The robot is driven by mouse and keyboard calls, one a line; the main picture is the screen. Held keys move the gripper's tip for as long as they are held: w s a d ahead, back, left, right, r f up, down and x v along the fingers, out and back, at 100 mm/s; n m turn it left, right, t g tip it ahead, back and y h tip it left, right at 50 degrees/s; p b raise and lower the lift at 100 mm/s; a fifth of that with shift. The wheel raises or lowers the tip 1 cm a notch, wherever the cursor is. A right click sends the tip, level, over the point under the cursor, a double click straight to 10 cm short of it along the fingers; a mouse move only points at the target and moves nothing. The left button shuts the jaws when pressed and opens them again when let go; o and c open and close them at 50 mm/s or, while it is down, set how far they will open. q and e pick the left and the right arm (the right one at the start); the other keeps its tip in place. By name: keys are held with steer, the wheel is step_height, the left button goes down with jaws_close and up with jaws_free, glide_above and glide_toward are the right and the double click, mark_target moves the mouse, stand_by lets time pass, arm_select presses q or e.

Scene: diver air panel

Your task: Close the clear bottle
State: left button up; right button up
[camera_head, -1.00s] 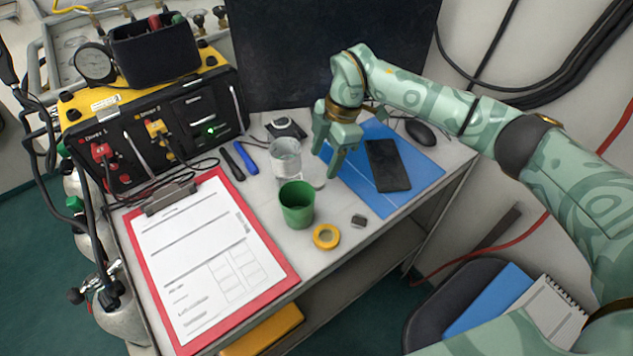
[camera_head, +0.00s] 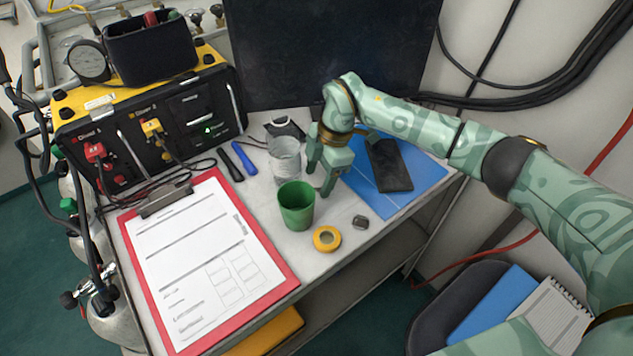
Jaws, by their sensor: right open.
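The clear bottle (camera_head: 284,166) stands upright on the table behind the green cup (camera_head: 296,206). It looks like a transparent jar; I cannot tell clearly whether a lid sits on its top. My right gripper (camera_head: 320,180) points down just right of the bottle, fingers apart and low over the table. One finger is close to the bottle's right side; whether it touches is unclear. A small pale round piece seen there earlier, possibly a lid, is now mostly hidden by the fingers. My left gripper is out of view.
A red clipboard (camera_head: 284,272), blue marker (camera_head: 243,158) and black air panel (camera_head: 150,140) are left.

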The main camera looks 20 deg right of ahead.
mark_target(313, 182)
steer(key=shift+r, duration=0.1)
steer(key=c, duration=1)
steer(key=shift+c, duration=0.2)
steer(key=shift+r, duration=0.55)
step_height(313, 182, up, 3)
steer(key=shift+f+p, duration=0.2)
steer(key=shift+p, duration=0.5)
steer(key=s+a+r+p, duration=0.4)
steer(key=s+a+r, duration=0.2)
steer(key=s+r, duration=0.3)
steer(key=s, duration=0.3)
steer(key=shift+s+r, duration=0.15)
steer(key=shift+s, duration=0.2)
